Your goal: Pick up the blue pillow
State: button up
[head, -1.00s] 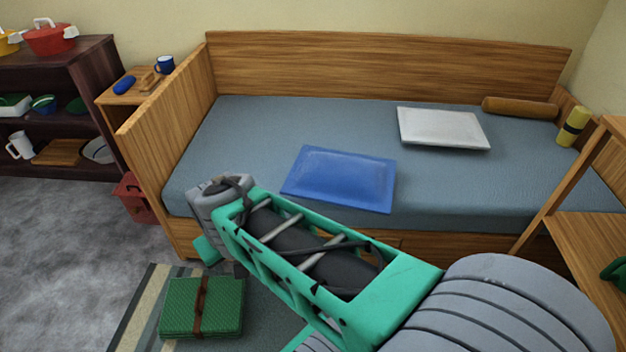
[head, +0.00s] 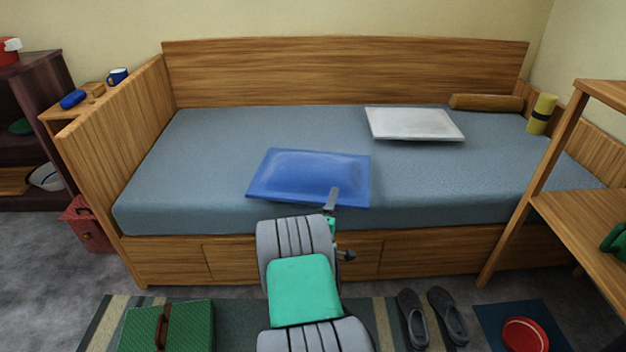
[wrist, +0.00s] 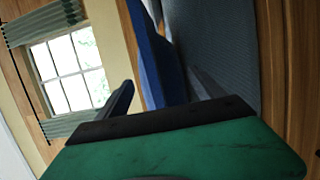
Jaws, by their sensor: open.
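The blue pillow (head: 310,176) lies flat on the grey-blue mattress (head: 215,135) of the wooden bed, near its front edge. My gripper (head: 331,200) is at the pillow's front edge, right of its middle, with a dark finger showing against the blue. In the wrist view my open gripper (wrist: 162,92) has one finger on each side of the picture. The pillow (wrist: 157,60) shows as a blue band between them, seen sideways. I cannot tell whether the fingers touch it.
A wooden shelf unit (head: 575,215) stands at the right.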

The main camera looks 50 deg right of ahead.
jog(key=x, duration=0.2)
jog(key=shift+w+d+f, duration=0.1)
jog(key=shift+d, duration=0.15)
jog(key=shift+c, duration=0.5)
grip_shut()
jog(key=shift+a, duration=0.1)
dwell(0.5)
